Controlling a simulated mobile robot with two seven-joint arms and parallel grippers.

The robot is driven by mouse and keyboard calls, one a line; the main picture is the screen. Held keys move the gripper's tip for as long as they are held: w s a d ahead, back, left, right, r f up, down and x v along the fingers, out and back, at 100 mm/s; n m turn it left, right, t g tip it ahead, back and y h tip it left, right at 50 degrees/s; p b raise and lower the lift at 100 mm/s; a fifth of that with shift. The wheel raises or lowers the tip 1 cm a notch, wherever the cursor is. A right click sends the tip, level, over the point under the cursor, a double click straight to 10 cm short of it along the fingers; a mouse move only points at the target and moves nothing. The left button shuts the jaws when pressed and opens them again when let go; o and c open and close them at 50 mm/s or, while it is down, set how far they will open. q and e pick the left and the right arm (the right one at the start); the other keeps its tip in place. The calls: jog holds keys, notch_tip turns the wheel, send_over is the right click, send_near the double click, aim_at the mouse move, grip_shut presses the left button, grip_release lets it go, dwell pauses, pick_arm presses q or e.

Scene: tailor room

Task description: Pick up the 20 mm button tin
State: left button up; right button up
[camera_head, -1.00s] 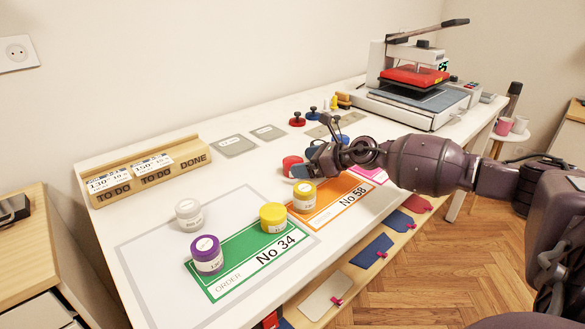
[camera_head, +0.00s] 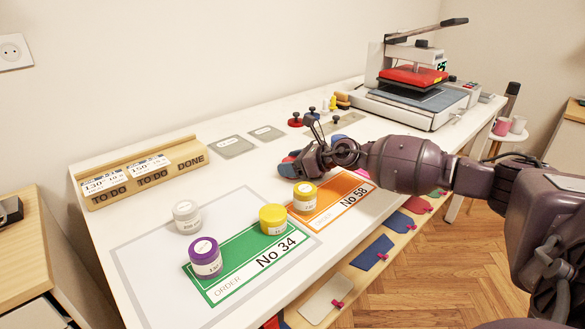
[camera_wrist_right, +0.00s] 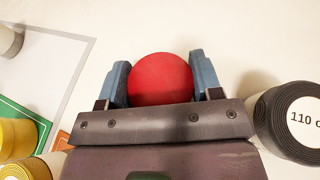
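A round red tin (camera_wrist_right: 160,78) sits between the two blue-tipped fingers of my right gripper (camera_wrist_right: 160,85) in the right wrist view, with a finger close beside each side. Contact cannot be made out, and no size label is readable on it. In the head view my right gripper (camera_head: 291,166) is low over the table and largely hides the red tin. Other tins stand nearer: purple (camera_head: 206,262), grey-white (camera_head: 187,219), yellow (camera_head: 273,221) and gold (camera_head: 304,200). Their labels are too small to read. My left gripper is not in view.
A black-sided tin marked "110" (camera_wrist_right: 290,125) stands close right of my gripper in the wrist view. Green (camera_head: 240,281) and orange (camera_head: 345,210) order cards lie on the white table. A heat press (camera_head: 412,90) and a wooden card rack (camera_head: 140,174) stand behind.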

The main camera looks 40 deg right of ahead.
jog(key=shift+c, duration=1.1)
jog(key=shift+r, duration=0.15)
